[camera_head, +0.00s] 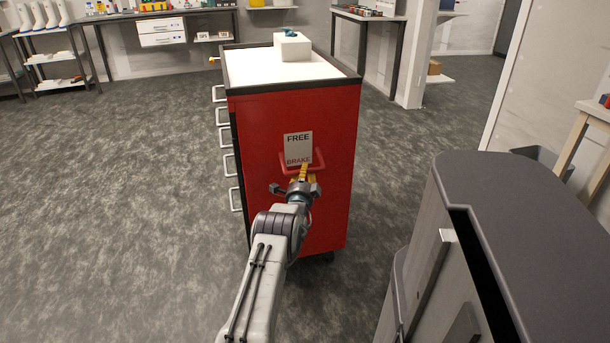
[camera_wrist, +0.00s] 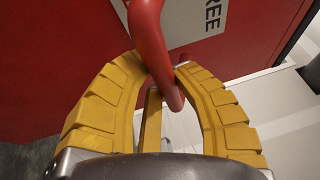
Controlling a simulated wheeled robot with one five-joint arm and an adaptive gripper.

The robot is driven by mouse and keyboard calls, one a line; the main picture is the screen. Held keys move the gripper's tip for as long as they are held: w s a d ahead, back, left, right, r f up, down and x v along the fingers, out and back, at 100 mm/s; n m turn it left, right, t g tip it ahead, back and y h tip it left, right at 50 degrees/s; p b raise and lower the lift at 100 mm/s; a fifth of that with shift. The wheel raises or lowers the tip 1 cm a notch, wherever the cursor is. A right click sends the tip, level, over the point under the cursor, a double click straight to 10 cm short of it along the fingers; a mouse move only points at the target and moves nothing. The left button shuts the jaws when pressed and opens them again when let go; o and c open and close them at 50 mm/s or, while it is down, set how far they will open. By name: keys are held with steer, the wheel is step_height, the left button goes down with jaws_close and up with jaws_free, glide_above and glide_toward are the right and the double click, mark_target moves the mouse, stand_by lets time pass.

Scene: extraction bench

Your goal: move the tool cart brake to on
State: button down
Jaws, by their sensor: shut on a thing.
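The red tool cart (camera_head: 254,150) stands upright ahead of me. Its end panel carries a white label (camera_head: 298,145) reading FREE at the top and BRAKE at the bottom. The red brake bar (camera_head: 286,164) sits low over the label, by the word BRAKE. My gripper (camera_head: 304,171) is at the bar's middle, its yellow fingers closed on it. In the wrist view the red bar (camera_wrist: 149,32) passes between the two yellow fingertips (camera_wrist: 160,68), which are shut on it. Part of the bar is hidden by the fingers.
A white box (camera_head: 292,47) with a small blue thing stands on the cart's white top. The floor left of the cart is clear.

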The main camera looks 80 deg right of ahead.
steer(key=shift+w+f, duration=0.2)
steer(key=shift+w, duration=0.05)
steer(key=c, duration=1.3)
jaws_free()
steer(key=shift+w, duration=0.1)
steer(key=o, duration=0.3)
steer(key=shift+s+r, duration=0.1)
steer(key=shift+s, duration=0.1)
steer(key=shift+o, duration=0.2)
steer(key=shift+a, duration=0.15)
steer(key=a+f, duration=0.1)
steer(key=a, duration=1)
steer(key=shift+a, duration=0.3)
steer(key=shift+f, duration=0.1)
